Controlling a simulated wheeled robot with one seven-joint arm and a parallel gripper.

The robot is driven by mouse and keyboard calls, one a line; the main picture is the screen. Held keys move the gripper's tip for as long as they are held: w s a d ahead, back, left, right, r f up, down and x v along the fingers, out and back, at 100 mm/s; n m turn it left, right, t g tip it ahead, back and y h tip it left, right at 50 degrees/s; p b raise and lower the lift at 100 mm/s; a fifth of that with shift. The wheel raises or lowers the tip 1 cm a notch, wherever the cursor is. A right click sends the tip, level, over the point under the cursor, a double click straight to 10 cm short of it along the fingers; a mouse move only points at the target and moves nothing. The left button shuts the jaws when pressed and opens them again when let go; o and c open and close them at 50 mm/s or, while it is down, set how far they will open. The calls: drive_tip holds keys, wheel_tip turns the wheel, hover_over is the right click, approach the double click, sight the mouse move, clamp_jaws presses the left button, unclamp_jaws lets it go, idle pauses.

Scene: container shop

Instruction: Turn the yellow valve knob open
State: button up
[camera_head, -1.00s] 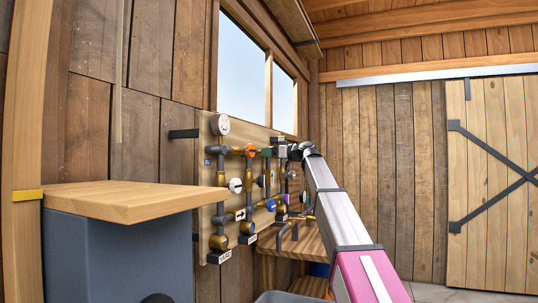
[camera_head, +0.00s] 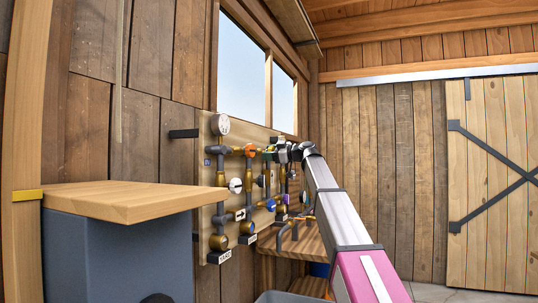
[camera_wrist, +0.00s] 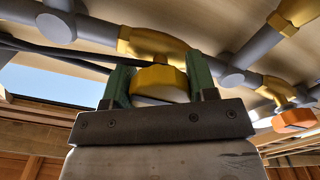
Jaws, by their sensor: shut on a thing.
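The yellow valve knob (camera_wrist: 158,84) sits between the two green fingers of my gripper (camera_wrist: 160,72) in the wrist view. The fingers are shut on its sides. The knob joins a yellow valve body (camera_wrist: 152,42) on grey pipework. In the head view my gripper (camera_head: 282,150) is at the far part of the pipe panel, and the knob is hard to make out there. How far the knob is turned cannot be read.
The wooden panel (camera_head: 207,180) on the left wall carries gauges, pipes and other knobs. An orange knob (camera_wrist: 294,120) is right of my gripper in the wrist view. A wood-topped cabinet (camera_head: 120,198) stands nearer, and a wooden bench (camera_head: 300,240) lies below the panel.

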drive_tip(key=shift+n, duration=0.4)
drive_tip(key=o, duration=0.9)
drive_tip(key=shift+o, duration=0.2)
drive_tip(key=v, duration=1.1)
